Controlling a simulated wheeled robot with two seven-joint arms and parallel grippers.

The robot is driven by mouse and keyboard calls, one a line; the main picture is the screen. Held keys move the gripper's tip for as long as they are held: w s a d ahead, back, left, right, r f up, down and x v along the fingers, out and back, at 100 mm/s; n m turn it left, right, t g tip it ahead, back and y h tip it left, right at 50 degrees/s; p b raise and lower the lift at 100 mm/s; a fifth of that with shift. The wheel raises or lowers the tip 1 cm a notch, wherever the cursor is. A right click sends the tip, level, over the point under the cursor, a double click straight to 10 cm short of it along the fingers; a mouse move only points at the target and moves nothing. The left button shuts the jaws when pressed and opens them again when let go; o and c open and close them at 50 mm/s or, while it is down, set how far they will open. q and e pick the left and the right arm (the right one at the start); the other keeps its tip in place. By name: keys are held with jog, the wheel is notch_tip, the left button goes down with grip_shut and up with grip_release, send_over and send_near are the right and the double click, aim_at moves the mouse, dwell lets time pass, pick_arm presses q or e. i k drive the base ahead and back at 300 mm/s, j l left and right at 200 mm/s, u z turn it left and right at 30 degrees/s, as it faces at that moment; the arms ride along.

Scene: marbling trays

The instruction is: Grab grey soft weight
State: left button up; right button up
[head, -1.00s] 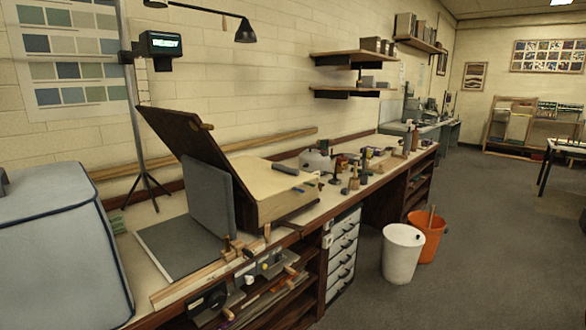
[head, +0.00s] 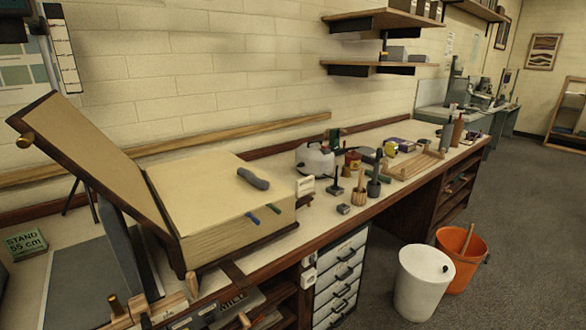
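A grey, rounded, elongated object, which looks like the grey soft weight (head: 253,179), lies on the pale top of a wooden box (head: 200,195). It lies near the back right edge of that top, with nothing covering it. A blue-handled and a green-handled item are at the front edge of the same top. Neither of my grippers shows in the head view.
A dark-edged wooden lid (head: 95,160) stands tilted up left of the box. A white jug (head: 314,160), small tools and a wooden rack (head: 412,165) stand along the bench to the right. A white bin (head: 425,285) and an orange bucket (head: 460,262) stand on the floor.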

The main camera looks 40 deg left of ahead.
aim_at(264, 184)
jog(key=i+u, duration=0.25)
jog(key=i, duration=0.15)
jog(key=i+l+u, duration=0.25)
jog(key=i, duration=0.15)
jog(key=i+l+u, duration=0.25)
jog(key=i, duration=0.2)
jog(key=j, duration=0.05)
